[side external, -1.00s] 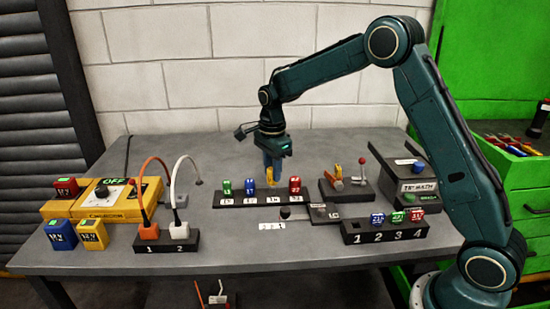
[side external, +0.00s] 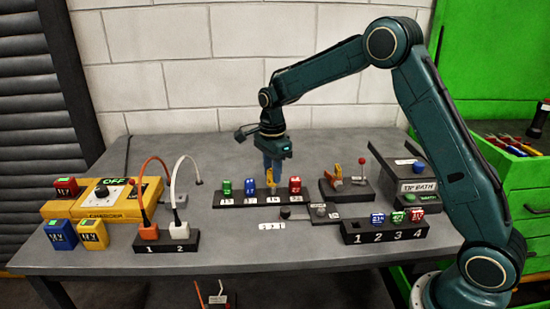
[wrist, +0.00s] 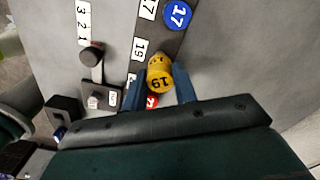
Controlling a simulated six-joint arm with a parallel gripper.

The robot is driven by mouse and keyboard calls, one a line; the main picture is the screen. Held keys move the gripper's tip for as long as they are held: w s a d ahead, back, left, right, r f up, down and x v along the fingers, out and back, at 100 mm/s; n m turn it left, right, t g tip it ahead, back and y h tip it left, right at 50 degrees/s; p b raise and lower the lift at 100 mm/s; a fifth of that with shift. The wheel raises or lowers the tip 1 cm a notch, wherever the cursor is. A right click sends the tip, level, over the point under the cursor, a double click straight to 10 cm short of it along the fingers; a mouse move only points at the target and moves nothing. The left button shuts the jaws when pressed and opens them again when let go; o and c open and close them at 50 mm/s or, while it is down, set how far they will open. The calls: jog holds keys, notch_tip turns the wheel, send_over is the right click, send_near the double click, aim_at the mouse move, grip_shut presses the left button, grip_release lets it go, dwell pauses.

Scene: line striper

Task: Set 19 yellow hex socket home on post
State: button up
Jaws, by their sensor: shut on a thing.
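The yellow hex socket (wrist: 160,75), marked 19, is between the fingers of my gripper (wrist: 163,92), which is shut on it. In the side view the yellow socket (side external: 271,182) is at the third place of the dark post rail (side external: 225,199), between the blue 17 socket (side external: 250,186) and the red socket (side external: 295,185). My gripper (side external: 272,168) points down over it. The wrist view shows the 19 label (wrist: 139,50) beside the socket. The post under the socket is hidden, so I cannot tell whether the socket is fully seated.
A green socket (side external: 227,187) stands at the rail's left end. A small lever fixture (side external: 310,213) lies in front of the rail. A numbered block (side external: 352,238) with several coloured pieces stands front right. A yellow charger (side external: 100,205) and cabled plugs are at left.

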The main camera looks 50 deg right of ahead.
jog(key=shift+f, duration=1.45)
dwell(1.3)
jog(key=o, duration=1.4)
jog(key=shift+r, duration=0.15)
jog(key=shift+r, duration=3.35)
jog(key=shift+s+r, duration=0.1)
